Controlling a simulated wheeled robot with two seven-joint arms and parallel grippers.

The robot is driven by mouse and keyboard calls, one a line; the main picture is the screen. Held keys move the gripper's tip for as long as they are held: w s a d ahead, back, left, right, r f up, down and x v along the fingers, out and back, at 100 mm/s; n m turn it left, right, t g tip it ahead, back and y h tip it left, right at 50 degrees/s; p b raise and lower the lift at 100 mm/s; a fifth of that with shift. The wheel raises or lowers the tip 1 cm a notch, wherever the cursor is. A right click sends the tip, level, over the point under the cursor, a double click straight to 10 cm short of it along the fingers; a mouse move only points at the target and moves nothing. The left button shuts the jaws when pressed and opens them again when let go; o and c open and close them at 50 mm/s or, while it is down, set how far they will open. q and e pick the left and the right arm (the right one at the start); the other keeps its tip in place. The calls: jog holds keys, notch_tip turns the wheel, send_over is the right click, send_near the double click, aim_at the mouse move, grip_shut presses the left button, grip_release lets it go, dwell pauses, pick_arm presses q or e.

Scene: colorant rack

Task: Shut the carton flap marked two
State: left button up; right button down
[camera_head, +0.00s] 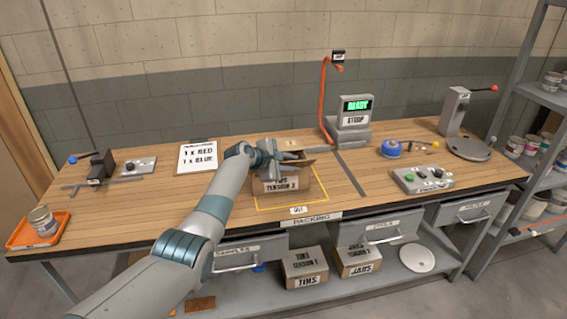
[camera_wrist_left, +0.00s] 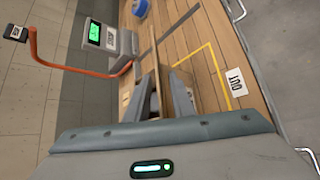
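The carton (camera_head: 281,190) stands upright inside the yellow outline on the bench, with a "TINS TENSION 2" label on its front. A brown flap (camera_head: 297,162) stands out at its top, and a paler flap (camera_head: 289,144) shows behind. I cannot read a number on either flap. My left gripper (camera_head: 272,160) is at the carton's top left, over its opening, and hides part of it. My right gripper is not in view.
The scale with the "READY" display (camera_head: 354,115) and a red hose (camera_head: 324,100) stand behind. A green-button box (camera_head: 422,178) and a blue tape roll (camera_head: 391,148) lie to the right. An order card (camera_head: 198,157) and an orange tray (camera_head: 24,237) are left.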

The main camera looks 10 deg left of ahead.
pick_arm(q)
jog(key=shift+s+a+r, duration=0.1)
jog(key=shift+a, duration=0.05)
jog(key=shift+v, duration=0.8)
jog(key=b+v, duration=0.2)
jog(key=v, duration=1.3)
jog(key=shift+s+b, duration=0.2)
jog(key=shift+b, duration=0.15)
